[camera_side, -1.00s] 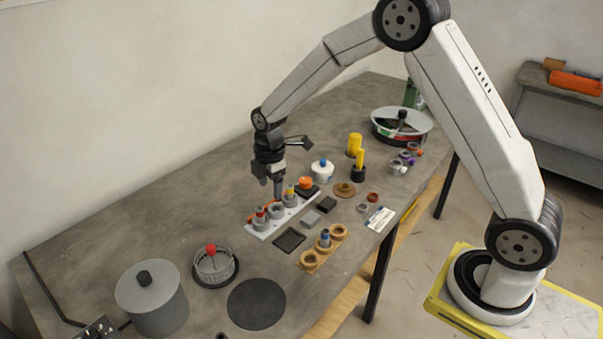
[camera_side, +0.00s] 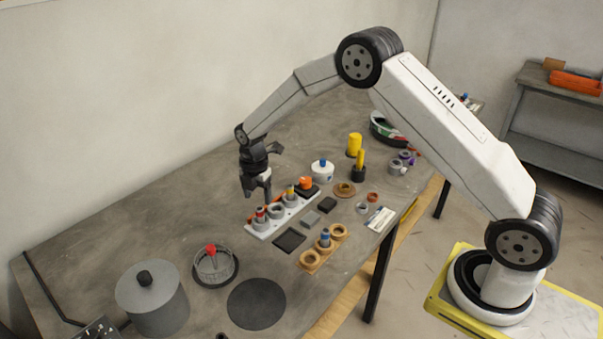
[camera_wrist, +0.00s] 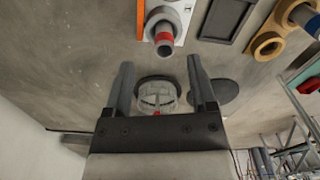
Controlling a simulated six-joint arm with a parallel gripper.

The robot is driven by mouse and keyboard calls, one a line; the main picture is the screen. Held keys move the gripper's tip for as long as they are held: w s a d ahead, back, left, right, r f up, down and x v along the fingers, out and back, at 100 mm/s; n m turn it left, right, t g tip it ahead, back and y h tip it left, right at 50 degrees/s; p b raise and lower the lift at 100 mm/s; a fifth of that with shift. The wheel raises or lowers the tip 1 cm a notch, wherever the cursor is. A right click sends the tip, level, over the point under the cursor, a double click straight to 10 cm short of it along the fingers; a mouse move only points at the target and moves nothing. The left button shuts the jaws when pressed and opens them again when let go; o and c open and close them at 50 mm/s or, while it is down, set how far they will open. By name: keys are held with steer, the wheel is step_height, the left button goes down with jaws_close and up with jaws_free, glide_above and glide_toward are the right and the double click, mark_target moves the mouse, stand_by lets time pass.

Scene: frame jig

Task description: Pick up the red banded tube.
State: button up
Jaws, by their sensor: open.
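The red banded tube (camera_side: 260,214) stands in the near left socket of a white rack (camera_side: 294,215). In the wrist view the tube (camera_wrist: 164,38), grey with a red band, is seen end-on at the top, just beyond the fingertips. My gripper (camera_side: 256,196) is open above the tube, its fingers pointing down. In the wrist view the two fingers (camera_wrist: 160,66) are spread with nothing between them, and the tube lies ahead of the gap. A second tube with a yellow band (camera_side: 290,192) stands farther along the rack, past a grey socket ring (camera_side: 277,211).
A dark square tray (camera_side: 289,239), a small grey block (camera_side: 310,219) and a wooden holder (camera_side: 310,262) with a blue banded tube lie right of the rack. A wire basket (camera_side: 213,270) with a red-topped item, a black disc (camera_side: 256,304) and a lidded pot (camera_side: 153,303) are nearer.

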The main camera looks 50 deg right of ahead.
mark_target(259, 208)
steer(key=shift+f, duration=0.25)
steer(key=shift+s+a+f, duration=0.1)
steer(key=shift+s+f, duration=0.05)
steer(key=shift+f, duration=1.1)
steer(key=shift+s+f, duration=0.1)
steer(key=shift+f, duration=1.15)
jaws_close()
